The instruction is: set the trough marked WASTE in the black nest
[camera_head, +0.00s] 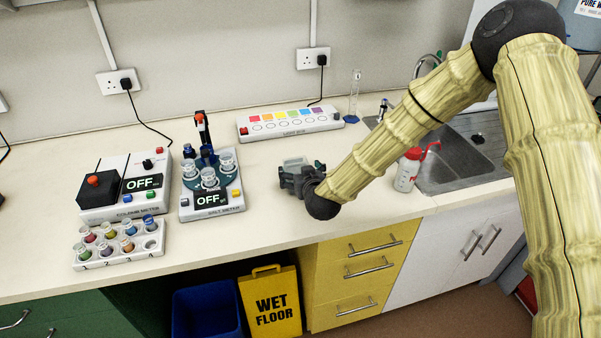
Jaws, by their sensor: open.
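I cannot make out a trough marked WASTE or a black nest anywhere in the head view. My gripper (297,173) is over the middle of the cream bench, right of the salt meter. It is open, and my wrist and forearm reach it from the right. No object can be made out between its fingers. The gripper and arm hide part of the bench behind them.
A colour meter (141,197) with a black block, a salt meter (213,204) holding clear vessels, and a vial rack (117,254) stand left. A colour-patch strip (290,123), cylinder (354,95), red-capped bottle (407,170) and sink (455,165) are behind or right.

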